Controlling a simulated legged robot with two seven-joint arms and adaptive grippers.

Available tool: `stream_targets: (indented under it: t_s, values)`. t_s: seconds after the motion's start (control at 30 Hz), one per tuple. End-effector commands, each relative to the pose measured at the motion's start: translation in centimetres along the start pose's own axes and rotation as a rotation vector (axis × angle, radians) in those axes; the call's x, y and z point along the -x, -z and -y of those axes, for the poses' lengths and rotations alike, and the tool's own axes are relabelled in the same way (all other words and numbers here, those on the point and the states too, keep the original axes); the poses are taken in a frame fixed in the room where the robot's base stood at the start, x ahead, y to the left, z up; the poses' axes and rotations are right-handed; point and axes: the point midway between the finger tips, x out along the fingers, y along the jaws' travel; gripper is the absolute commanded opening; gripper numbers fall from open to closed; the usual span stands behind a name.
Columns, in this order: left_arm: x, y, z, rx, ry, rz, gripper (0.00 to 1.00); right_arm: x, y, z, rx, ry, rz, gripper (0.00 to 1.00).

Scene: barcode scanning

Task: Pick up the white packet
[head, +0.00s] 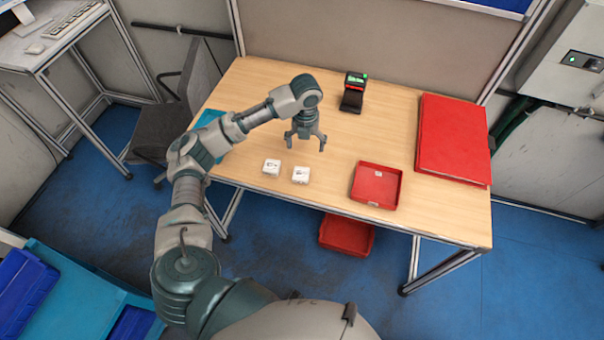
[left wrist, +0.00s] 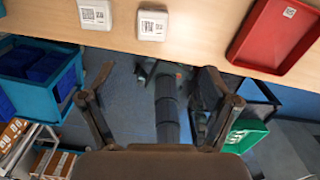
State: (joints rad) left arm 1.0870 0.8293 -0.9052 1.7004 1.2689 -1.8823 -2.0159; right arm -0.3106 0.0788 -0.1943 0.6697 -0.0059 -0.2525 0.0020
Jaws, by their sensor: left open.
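Two small white packets lie side by side on the wooden table (head: 250,100), near its front edge. The left packet (head: 271,167) and the right packet (head: 301,175) have dark printed marks on top. In the left wrist view, the two packets (left wrist: 95,14) (left wrist: 152,25) show at the top, each with a code label. My left gripper (head: 305,147) is open and empty, above the table and behind the packets in the head view. In the left wrist view its fingers (left wrist: 152,95) are spread wide with nothing between them. My right gripper is not in view.
A shallow red tray (head: 377,185) stands right of the packets. A scanner (head: 353,92) stands at the back, and a large red box lid or folder (head: 454,139) lies at the right. A red bin (head: 346,235) sits below the table.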

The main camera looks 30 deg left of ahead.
Motion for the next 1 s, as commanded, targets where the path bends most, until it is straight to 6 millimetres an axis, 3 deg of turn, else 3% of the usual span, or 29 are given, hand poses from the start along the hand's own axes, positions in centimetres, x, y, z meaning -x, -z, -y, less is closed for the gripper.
stream_targets:
  t_s: [0.07,0.17,0.6,0.87,1.0]
  values:
    - [0.9,-0.4,-0.5,-0.028,-0.005,-0.004,0.88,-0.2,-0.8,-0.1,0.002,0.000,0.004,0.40]
    - [0.3,-0.5,-0.7,-0.041,-0.007,-0.010,0.88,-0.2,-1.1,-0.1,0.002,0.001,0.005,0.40]
    - [-9.2,-0.4,-0.7,-0.041,-0.006,-0.009,0.88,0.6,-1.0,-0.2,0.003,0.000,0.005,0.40]
    - [-11.5,-0.5,-0.9,-0.040,-0.005,-0.008,0.88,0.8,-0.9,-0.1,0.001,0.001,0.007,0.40]
    - [-13.6,-0.5,-1.5,-0.040,-0.005,-0.009,0.88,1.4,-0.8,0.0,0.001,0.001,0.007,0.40]
